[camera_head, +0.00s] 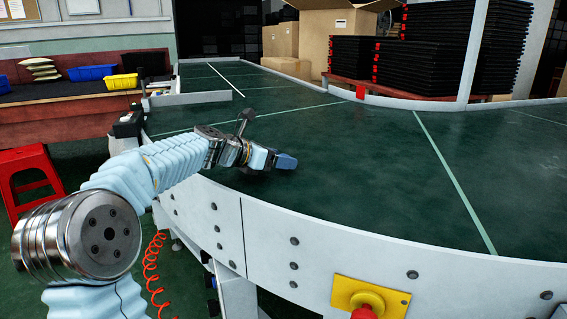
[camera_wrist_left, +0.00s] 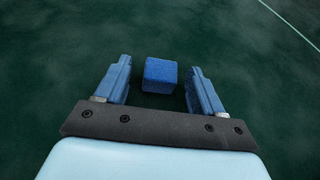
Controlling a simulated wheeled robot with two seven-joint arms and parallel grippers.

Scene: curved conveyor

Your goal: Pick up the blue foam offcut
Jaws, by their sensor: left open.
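The blue foam offcut (camera_wrist_left: 160,75) is a small blue block on the dark green conveyor belt (camera_wrist_left: 60,45), seen in the left wrist view. My left gripper (camera_wrist_left: 161,68) is open, with one blue finger on each side of the block. A gap shows between the block and each finger, so neither touches it. In the head view my left gripper (camera_head: 281,162) is low over the belt near its white front edge. I cannot tell the offcut apart from the blue fingers there. My right gripper is not in view.
The curved conveyor has a white side wall (camera_head: 330,240) with a yellow-mounted red button (camera_head: 364,312). A light post (camera_head: 472,55) stands at the far rail, before stacked black trays (camera_head: 364,60) and cardboard boxes (camera_head: 332,32). A red stool (camera_head: 32,180) stands left. The belt to the right is clear.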

